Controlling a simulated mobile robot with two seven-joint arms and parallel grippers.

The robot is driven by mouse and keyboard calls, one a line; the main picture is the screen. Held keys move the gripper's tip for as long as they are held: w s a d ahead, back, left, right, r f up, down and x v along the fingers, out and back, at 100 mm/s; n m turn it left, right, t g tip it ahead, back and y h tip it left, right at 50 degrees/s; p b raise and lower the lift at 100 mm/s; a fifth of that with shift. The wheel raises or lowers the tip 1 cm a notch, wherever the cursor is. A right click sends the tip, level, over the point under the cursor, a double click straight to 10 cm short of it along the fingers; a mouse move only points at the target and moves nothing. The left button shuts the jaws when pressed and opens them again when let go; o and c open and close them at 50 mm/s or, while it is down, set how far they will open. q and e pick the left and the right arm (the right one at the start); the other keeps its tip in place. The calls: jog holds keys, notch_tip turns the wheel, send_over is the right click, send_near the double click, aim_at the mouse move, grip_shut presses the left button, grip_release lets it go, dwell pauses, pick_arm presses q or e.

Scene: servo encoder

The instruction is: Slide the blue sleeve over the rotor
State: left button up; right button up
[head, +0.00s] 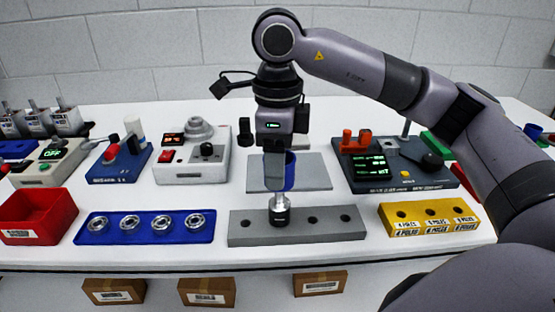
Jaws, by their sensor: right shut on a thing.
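The blue sleeve (290,172) is upright, held in my right gripper (276,178), which points straight down and is shut on it. The near finger covers much of the sleeve's front; the far finger is hidden. Directly below the fingertips the rotor (280,201), a silver part with a dark lower end, stands upright on the grey holed block (243,228). The sleeve's lower end appears just above the rotor's top; the finger hides the exact gap and alignment. My left gripper is not in view.
A grey mat (318,172) lies behind the block. A blue tray (95,231) with several bearings and a red bin (38,217) are at left. A yellow holed block (436,231) is at right. Electronic boxes (193,164) line the back.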

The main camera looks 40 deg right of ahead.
jog(key=shift+f, duration=0.15)
jog(key=shift+f+b, duration=0.8)
jog(key=shift+f, duration=0.1)
jog(key=shift+f, duration=0.1)
jog(key=shift+f+b, duration=0.8)
jog(key=shift+f, duration=0.05)
jog(key=shift+f, duration=0.1)
jog(key=shift+f+b, duration=0.75)
jog(key=shift+f, duration=0.1)
jog(key=o, duration=1.3)
jog(key=shift+o, duration=0.2)
